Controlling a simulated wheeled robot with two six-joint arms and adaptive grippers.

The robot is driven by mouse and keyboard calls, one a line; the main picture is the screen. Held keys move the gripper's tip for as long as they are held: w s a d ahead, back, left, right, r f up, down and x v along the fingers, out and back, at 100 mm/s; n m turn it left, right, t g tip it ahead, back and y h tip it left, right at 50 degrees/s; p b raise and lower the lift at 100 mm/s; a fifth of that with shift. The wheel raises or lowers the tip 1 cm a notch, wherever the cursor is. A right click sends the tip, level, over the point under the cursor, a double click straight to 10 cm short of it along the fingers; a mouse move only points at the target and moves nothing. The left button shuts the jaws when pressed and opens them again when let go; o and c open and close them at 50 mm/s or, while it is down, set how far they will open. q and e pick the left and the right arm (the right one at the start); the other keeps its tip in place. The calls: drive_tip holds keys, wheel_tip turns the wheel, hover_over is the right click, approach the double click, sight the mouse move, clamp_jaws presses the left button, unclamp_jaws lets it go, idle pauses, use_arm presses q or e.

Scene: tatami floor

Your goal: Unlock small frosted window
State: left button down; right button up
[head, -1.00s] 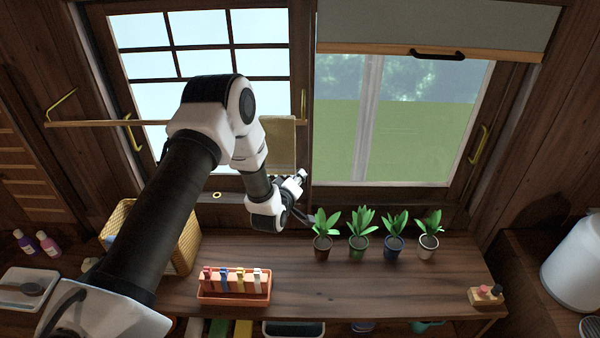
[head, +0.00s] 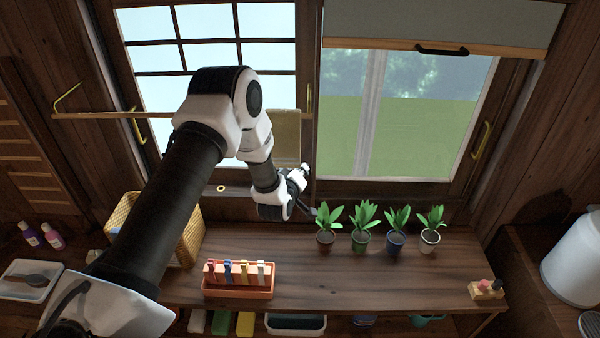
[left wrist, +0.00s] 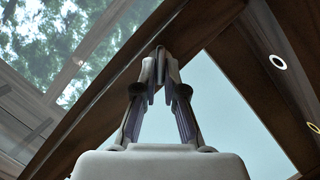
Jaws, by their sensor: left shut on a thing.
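The window has a pale gridded sash (head: 211,60) on the left and a clear-looking sash (head: 430,135) on the right, with a dark wooden stile (head: 312,60) between. Both look closed. My left gripper (head: 313,210) is low at the foot of this stile, just left of the plants. In the left wrist view, its fingers (left wrist: 160,55) converge at the dark wooden frame (left wrist: 110,95). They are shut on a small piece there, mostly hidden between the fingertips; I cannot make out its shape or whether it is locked. My right gripper is out of view.
Several potted plants (head: 364,238) stand on the wooden counter (head: 370,280), close right of my left gripper. A wicker basket (head: 187,235) and an orange tray (head: 240,292) with coloured clips are below my arm. A grey blind (head: 440,25) hangs above. The counter's right-centre is clear.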

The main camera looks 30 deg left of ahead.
use_arm(q)
drive_tip(key=shift+w+d+r+m+g+y+b, duration=0.15)
drive_tip(key=shift+m+g+y, duration=0.2)
drive_tip(key=shift+m, duration=0.3)
drive_tip(key=shift+d+f+m+g+y+b, duration=0.1)
drive_tip(key=shift+m+g+y+b, duration=0.15)
drive_tip(key=shift+m, duration=0.45)
drive_tip(key=shift+w+d+r+m+g+y+b, duration=0.1)
drive_tip(key=shift+m+g+y, duration=0.3)
drive_tip(key=shift+m, duration=0.25)
drive_tip(key=c, duration=1.6)
unclamp_jaws()
drive_tip(key=shift+o, duration=0.3)
drive_tip(key=shift+w+a, duration=0.1)
